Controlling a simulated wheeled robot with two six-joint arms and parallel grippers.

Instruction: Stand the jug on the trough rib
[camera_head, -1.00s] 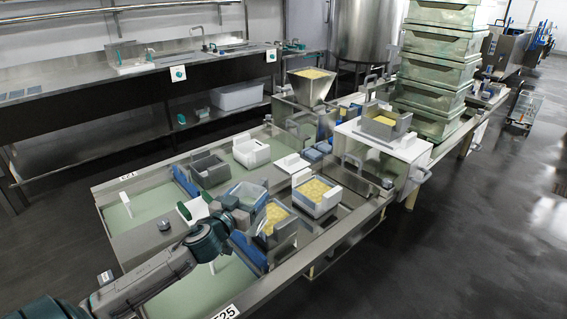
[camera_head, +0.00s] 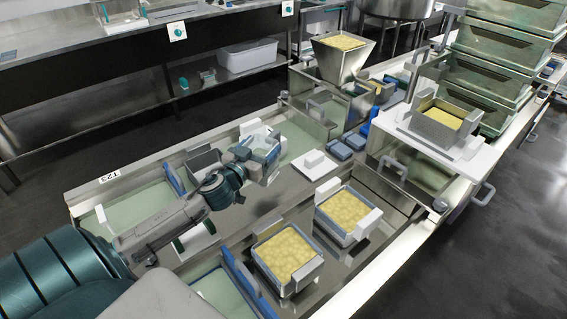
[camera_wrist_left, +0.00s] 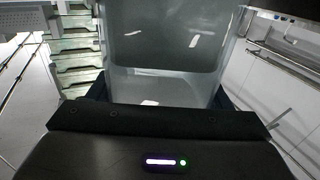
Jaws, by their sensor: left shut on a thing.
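My left gripper (camera_head: 246,160) is shut on a clear, bluish jug (camera_head: 265,149) and holds it over the far side of the trough (camera_head: 297,134). In the left wrist view the jug (camera_wrist_left: 165,45) fills the upper middle, between the dark jaws. Its base is hidden in the head view, so I cannot tell whether it touches anything below. A flat steel band (camera_head: 262,195) crosses the trough nearer to me; I cannot tell for sure whether it is the rib. My right gripper is not in view.
Two moulds of yellow curd (camera_head: 287,254) (camera_head: 347,211) stand at the near right. A white lid (camera_head: 313,164) lies right of the jug. A grey box (camera_head: 204,160) stands just left of the gripper. A steel hopper (camera_head: 341,56) and a white press table (camera_head: 440,148) stand farther right.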

